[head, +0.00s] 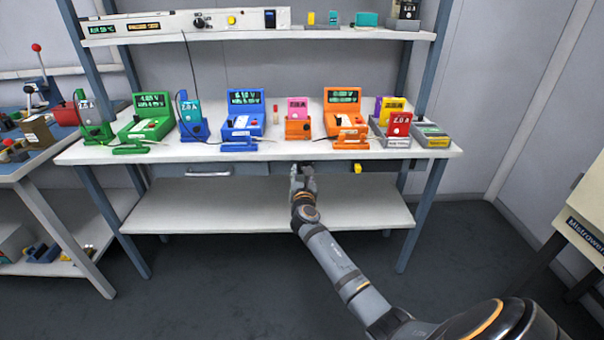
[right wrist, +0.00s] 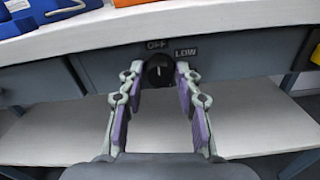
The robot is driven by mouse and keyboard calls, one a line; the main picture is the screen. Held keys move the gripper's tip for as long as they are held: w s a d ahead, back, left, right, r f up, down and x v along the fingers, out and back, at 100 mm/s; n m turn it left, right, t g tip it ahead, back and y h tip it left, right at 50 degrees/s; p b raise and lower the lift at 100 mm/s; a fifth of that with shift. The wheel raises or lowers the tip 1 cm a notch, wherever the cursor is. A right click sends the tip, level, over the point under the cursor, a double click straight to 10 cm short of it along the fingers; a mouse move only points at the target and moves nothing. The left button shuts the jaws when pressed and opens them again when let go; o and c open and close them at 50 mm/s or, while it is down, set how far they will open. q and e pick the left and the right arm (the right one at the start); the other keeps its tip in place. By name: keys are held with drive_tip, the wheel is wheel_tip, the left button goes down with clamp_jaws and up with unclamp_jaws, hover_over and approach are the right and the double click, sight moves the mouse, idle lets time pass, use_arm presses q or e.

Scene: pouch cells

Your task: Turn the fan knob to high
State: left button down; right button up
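The fan knob (right wrist: 159,71) is a round black dial on the grey front panel (right wrist: 228,55) under the bench top, seen in the right wrist view. An OFF label (right wrist: 156,44) is above it and a LOW label (right wrist: 186,52) is at its upper right. A small light mark on the knob seems to face up towards OFF. No HIGH label can be read. My right gripper (right wrist: 158,82) is open, its fingers on either side of the knob; contact cannot be told. In the head view my right gripper (head: 303,178) hides the knob. My left gripper is not in view.
The bench top (head: 275,150) above carries several coloured testers and pouch-cell fixtures. A lower shelf (head: 240,208) runs below the panel. A drawer handle (head: 208,173) is to the left and a yellow part (head: 358,168) to the right. Space before the panel is clear.

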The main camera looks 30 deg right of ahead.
clamp_jaws()
